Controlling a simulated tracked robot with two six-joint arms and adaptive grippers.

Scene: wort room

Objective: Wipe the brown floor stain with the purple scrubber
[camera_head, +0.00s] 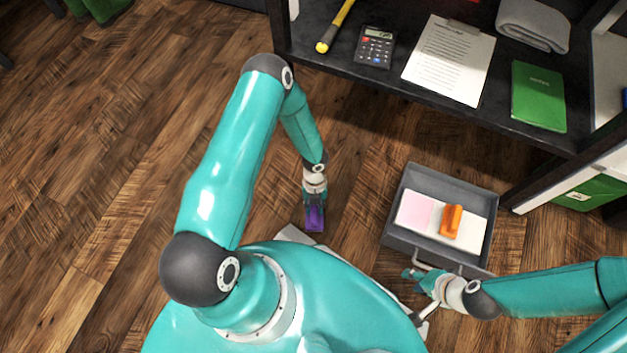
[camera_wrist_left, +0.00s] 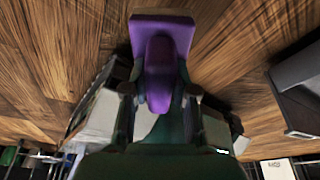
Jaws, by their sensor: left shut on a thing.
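The purple scrubber (camera_head: 315,219) is in my left gripper (camera_head: 314,204), low over the wooden floor in front of my base. In the left wrist view the scrubber (camera_wrist_left: 162,35) shows as a flat purple block with a rounded grip, and the fingers of my left gripper (camera_wrist_left: 160,100) are shut on that grip. I cannot tell whether the block touches the floor. I cannot make out the brown stain against the brown boards in either view. My right gripper (camera_head: 416,280) is at the front of a grey drawer, by its handle; its fingers are too small to read.
The open grey drawer (camera_head: 397,232) holds a pink and white pad (camera_head: 417,211) and an orange item (camera_head: 451,221). A dark shelf (camera_head: 340,62) above carries a calculator (camera_head: 375,47), a clipboard (camera_head: 450,60) and a green book (camera_head: 539,96).

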